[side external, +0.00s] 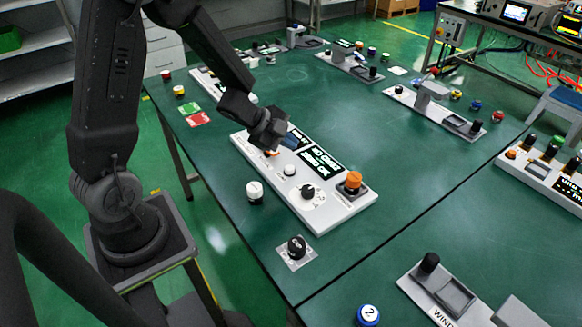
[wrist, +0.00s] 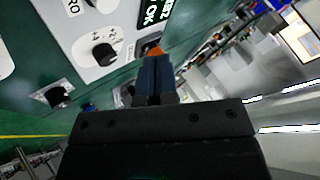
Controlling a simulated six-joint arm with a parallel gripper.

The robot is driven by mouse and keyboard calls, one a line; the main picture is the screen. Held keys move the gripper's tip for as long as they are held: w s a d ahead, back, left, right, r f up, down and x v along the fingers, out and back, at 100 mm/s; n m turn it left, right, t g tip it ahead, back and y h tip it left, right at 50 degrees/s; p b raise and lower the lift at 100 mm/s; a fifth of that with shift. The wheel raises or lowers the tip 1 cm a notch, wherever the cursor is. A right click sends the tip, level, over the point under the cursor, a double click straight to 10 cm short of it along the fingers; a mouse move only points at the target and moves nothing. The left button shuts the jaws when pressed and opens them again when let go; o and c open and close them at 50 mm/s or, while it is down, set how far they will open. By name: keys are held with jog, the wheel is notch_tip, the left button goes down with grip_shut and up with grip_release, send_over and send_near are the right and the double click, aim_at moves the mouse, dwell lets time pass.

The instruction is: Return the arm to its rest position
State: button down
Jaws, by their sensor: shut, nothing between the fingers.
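My gripper (side external: 290,141) is above the far left part of the white control panel (side external: 318,208) in the side external view. Its blue fingers (wrist: 154,78) are together and empty in the wrist view. The panel's knob also shows in the wrist view (wrist: 104,54). An orange part shows just beyond my fingertips; I cannot tell whether they touch it.
A black knob on a square plate (side external: 296,247) and a white button (side external: 254,191) stand on the green table (side external: 330,110) near the panel. More panels stand at the back and right. The table's middle beyond the panel is clear.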

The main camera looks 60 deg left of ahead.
jog(key=s+r+n+y, duration=0.4)
jog(key=r+n+y, duration=0.4)
jog(key=r, duration=0.6)
jog(key=s+d+r+n+g+h, duration=0.1)
jog(key=s+d+r+n+h, duration=0.1)
jog(key=s, duration=0.5)
jog(key=s+d+r+n+g+h, duration=0.1)
jog(key=s+d+r+n+h, duration=0.1)
jog(key=s+d, duration=0.5)
jog(key=shift+s+d+r+n+g, duration=0.35)
jog(key=shift+s+n, duration=0.3)
jog(key=shift+n, duration=0.25)
